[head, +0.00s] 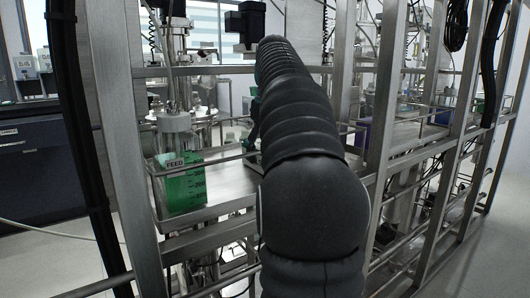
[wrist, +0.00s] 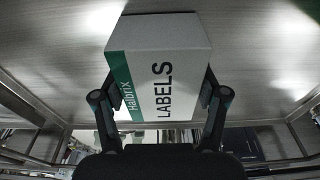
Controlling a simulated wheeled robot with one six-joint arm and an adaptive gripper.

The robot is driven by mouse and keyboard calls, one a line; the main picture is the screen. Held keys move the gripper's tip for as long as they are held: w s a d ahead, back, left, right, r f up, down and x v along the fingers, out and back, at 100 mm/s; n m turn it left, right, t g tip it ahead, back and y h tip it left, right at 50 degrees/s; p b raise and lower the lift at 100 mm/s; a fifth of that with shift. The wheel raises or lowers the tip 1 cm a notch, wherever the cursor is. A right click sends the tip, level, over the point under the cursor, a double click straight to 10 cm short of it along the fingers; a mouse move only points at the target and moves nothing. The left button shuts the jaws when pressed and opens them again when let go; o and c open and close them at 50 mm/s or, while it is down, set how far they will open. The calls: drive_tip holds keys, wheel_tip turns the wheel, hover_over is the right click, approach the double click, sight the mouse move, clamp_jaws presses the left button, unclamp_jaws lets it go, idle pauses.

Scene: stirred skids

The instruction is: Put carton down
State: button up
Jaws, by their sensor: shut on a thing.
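A white carton (wrist: 160,62) with a green band, marked "Halbrix" and "LABELS", fills the middle of the wrist view. My gripper (wrist: 160,92) is shut on it, with one dark finger against each side. A brushed metal surface (wrist: 55,50) spreads behind the carton; I cannot tell whether the carton touches it. In the head view my dark arm reaches forward over the metal shelf (head: 225,182) of the rack and hides the carton and most of my gripper.
Steel posts (head: 122,130) and rails frame the rack closely on both sides. A dark cabinet (head: 38,165) stands at far left. Open floor (head: 480,255) shows at the right.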

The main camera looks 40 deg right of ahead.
drive_tip(key=o, duration=1.2)
drive_tip(key=shift+f, duration=0.1)
drive_tip(key=shift+o, duration=0.2)
